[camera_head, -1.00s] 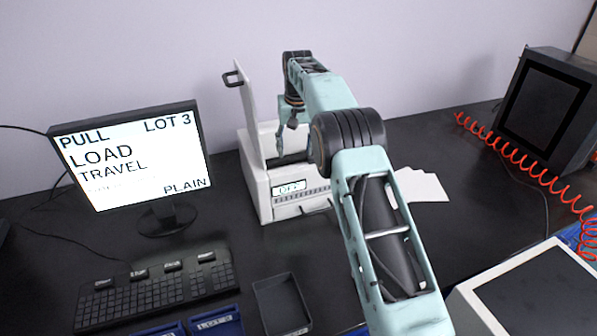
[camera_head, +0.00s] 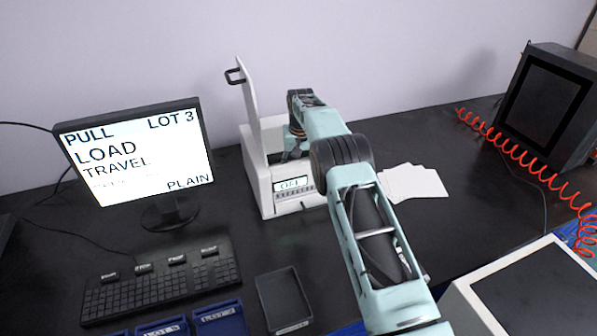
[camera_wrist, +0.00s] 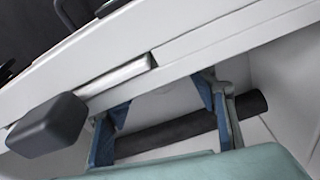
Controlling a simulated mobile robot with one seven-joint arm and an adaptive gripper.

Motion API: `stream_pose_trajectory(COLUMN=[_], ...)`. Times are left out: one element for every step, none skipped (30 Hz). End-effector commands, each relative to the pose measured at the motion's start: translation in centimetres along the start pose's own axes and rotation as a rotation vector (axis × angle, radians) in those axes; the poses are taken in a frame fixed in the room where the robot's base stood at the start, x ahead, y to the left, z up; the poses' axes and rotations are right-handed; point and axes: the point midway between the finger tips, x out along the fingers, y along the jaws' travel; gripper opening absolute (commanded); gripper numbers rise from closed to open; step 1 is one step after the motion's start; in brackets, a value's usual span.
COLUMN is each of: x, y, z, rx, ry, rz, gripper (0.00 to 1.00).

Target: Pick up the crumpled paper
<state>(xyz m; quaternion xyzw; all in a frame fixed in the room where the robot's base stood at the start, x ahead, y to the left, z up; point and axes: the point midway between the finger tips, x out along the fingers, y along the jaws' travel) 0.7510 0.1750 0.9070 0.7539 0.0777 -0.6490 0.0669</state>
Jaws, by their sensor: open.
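I cannot make out the crumpled paper for certain. A pale patch shows between the fingers in the wrist view, but I cannot tell it from the white casing. My gripper (camera_wrist: 161,95) is open, its two blue-grey fingers apart inside the white instrument's chamber. In the head view my gripper (camera_head: 288,154) is low in the opening of the white instrument (camera_head: 262,196), partly hidden by my arm and the casing. A dark bar (camera_wrist: 165,135) lies across the chamber by the fingers.
The instrument's lid (camera_head: 252,105) stands upright with a black handle. White sheets (camera_head: 415,183) lie flat to its right. A monitor (camera_head: 137,155), keyboard (camera_head: 162,282) and empty dark tray (camera_head: 284,300) are to the left and front. A red coiled hose (camera_head: 530,160) lies at right.

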Motion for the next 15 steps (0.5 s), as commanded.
stream_pose_trajectory(x=[0.10,0.13,0.13,0.13,0.13,0.12,0.12,0.12,0.12,0.11,0.11,0.11,0.10,0.10,0.10], y=[0.00,0.00,0.00,0.00,0.00,0.00,0.00,0.00,0.01,0.01,0.00,0.01,0.01,0.00,0.00], z=[-0.01,-0.02,-0.02,-0.02,-0.02,-0.02,-0.02,-0.02,-0.01,-0.01,-0.01,-0.01,-0.01,-0.01,-0.01], rx=[0.000,0.000,0.000,0.000,0.000,0.000,0.000,0.000,0.000,0.000,0.000,0.000,0.000,0.000,0.000], ry=[0.000,0.001,0.001,0.001,0.001,0.001,0.001,0.001,0.001,0.001,0.001,0.001,0.001,0.001,0.001], rz=[0.000,0.000,0.000,0.000,0.000,0.000,0.000,0.000,0.000,0.000,0.000,0.000,0.000,0.000,0.000], gripper=[0.52,0.52,0.52,0.52,0.52,0.52,0.51,0.48,0.43,0.40,0.37,0.32,0.29,0.26,0.21])
